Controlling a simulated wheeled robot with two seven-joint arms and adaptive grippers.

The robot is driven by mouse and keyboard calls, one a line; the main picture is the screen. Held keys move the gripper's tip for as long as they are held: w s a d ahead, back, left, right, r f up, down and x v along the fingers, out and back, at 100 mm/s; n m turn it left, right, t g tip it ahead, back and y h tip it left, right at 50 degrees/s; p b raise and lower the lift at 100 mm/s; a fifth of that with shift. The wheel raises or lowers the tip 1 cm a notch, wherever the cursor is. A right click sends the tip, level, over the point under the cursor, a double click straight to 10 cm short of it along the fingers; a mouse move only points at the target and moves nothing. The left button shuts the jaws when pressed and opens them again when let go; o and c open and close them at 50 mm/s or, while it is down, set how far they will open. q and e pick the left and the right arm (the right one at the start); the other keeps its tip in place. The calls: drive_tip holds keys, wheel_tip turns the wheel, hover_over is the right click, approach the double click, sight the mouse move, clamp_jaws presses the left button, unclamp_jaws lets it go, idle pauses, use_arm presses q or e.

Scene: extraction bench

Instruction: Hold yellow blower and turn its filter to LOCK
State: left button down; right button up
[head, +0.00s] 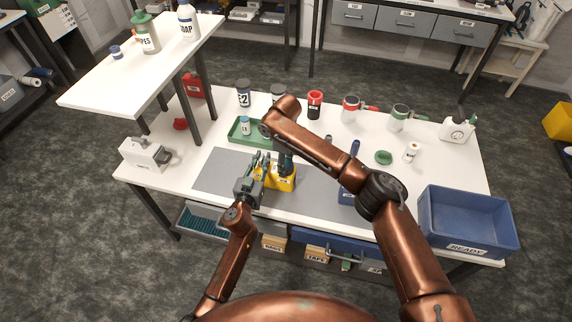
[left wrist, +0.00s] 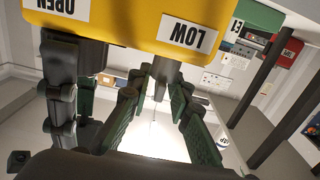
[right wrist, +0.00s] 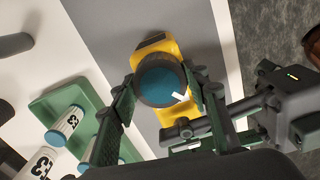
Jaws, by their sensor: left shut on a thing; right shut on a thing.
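The yellow blower (head: 282,182) stands on the grey mat (head: 215,172) near the middle of the bench. In the left wrist view the yellow body (left wrist: 140,22) fills the top, with labels LOW and OPEN upside down. My left gripper (head: 257,177) is at its left side, shut on a dark grey part (left wrist: 166,72) below the yellow body. The round teal filter (right wrist: 163,78) sits on the blower and carries a white mark at its edge. My right gripper (right wrist: 162,88) comes from above with its fingers shut on either side of the filter. The head view mostly hides the filter. I cannot see a LOCK label.
A blue READY crate (head: 470,215) is at the right front, a white device (head: 143,153) at the left. Several containers line the back. A raised shelf (head: 140,70) stands at the left. Bare mat lies left of the blower.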

drive_tip(key=m, duration=0.4)
use_arm(q)
drive_tip(key=shift+d, duration=0.1)
use_arm(e)
drive_tip(key=shift+m, duration=1.7)
drive_tip(key=o, duration=1.2)
drive_tip(key=shift+c, duration=0.2)
drive_tip(key=shift+r, duration=0.1)
wheel_tip(320, 180, up, 12)
use_arm(q)
drive_tip(key=c, duration=1.7)
unclamp_jaws()
